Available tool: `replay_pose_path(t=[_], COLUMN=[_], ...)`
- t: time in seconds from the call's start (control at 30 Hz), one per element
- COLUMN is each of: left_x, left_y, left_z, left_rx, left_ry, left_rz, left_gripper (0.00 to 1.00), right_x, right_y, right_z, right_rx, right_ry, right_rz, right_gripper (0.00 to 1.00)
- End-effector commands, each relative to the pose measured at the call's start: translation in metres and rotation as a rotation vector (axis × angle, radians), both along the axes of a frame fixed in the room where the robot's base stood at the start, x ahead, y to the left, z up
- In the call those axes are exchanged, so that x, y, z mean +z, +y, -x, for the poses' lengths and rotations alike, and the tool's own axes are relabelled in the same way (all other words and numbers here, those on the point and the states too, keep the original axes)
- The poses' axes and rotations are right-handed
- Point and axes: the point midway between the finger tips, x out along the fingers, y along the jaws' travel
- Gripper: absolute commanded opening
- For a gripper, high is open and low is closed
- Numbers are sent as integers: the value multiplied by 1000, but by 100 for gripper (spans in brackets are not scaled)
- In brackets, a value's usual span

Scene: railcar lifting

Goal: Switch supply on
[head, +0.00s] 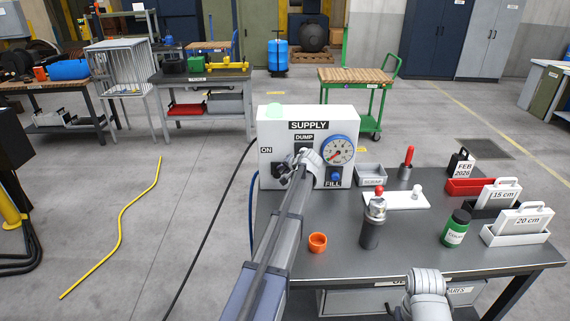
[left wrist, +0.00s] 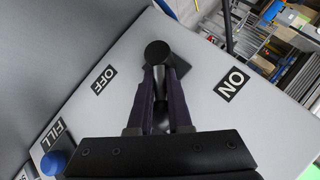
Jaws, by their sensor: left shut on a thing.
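The white supply box (head: 270,135) stands at the left end of the dark workbench, marked SUPPLY, ON, DUMP and FILL. My left gripper (head: 286,178) is at its front face and hides part of it. In the left wrist view my left gripper (left wrist: 160,95) is shut on the switch lever, which has a round black knob (left wrist: 157,52). The knob shows between the OFF label (left wrist: 104,80) on the left and the ON label (left wrist: 233,84) on the right. The lever's base is mostly hidden. Only a joint of my right arm shows; its gripper is out of view.
The box also has a round gauge (head: 338,150), a blue FILL button (head: 335,176) and a pale green dome (head: 275,110).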

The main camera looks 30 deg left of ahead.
Motion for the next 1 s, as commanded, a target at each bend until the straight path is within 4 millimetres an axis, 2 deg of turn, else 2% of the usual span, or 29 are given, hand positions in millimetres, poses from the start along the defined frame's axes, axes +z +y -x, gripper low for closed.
replay_pose_path(t=[0.03, 0.33, 0.7, 1.0], left_x=[7, 9, 9, 9], left_y=[2, 10, 19, 22], left_z=[2, 7, 11, 13], left_rx=[0, 1, 1, 1], left_ry=[-26, -174, -318, -378], left_rz=[40, 279, 515, 618], left_gripper=[0, 0, 0, 0], right_x=[10, 28, 32, 30], right_y=[0, 0, 0, 0], right_z=[0, 0, 0, 0], right_rx=[0, 0, 0, 0], right_ry=[0, 0, 0, 0], right_rz=[0, 0, 0, 0], right_gripper=[50, 50, 50, 50])
